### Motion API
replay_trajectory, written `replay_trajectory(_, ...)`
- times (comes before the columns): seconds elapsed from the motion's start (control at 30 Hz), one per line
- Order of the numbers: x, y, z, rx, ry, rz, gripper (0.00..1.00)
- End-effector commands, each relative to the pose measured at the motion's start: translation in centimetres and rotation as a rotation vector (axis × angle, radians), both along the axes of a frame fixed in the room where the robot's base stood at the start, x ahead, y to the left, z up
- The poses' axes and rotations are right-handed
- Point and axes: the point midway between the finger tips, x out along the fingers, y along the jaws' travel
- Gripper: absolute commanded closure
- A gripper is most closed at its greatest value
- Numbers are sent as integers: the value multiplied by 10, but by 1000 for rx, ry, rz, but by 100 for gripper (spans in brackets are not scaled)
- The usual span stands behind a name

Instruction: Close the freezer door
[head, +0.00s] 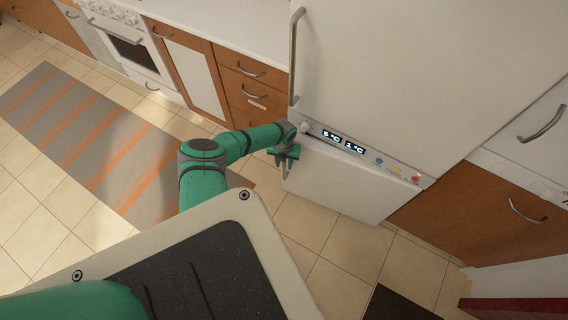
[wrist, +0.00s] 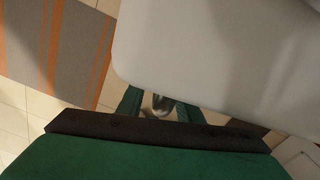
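The freezer door (head: 335,185) is the low white panel under the fridge's display strip in the head view. A large white panel with a rounded corner fills the upper right of the wrist view.
The upper fridge door (head: 400,70) appears shut above the display strip (head: 345,141). Wooden drawers (head: 245,75) and an oven (head: 125,45) stand to the left. A grey and orange striped rug (head: 95,130) lies on the tiles. A dark mat (head: 410,305) lies at the bottom right.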

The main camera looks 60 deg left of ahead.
Motion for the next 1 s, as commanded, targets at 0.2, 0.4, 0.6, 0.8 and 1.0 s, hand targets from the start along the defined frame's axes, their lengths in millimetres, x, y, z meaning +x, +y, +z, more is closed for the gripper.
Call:
replay_trajectory(0.2, 1, 2, 21, 2, -2, -1, 68)
replay_trajectory(0.4, 0, 2, 60, 2, -2, -1, 68)
replay_trajectory(0.6, 0, 1, 91, 1, -1, 1, 68)
replay_trajectory(0.8, 0, 1, 105, 0, 0, 1, 68)
replay_trajectory(1.0, 0, 0, 107, -1, 1, 1, 68)
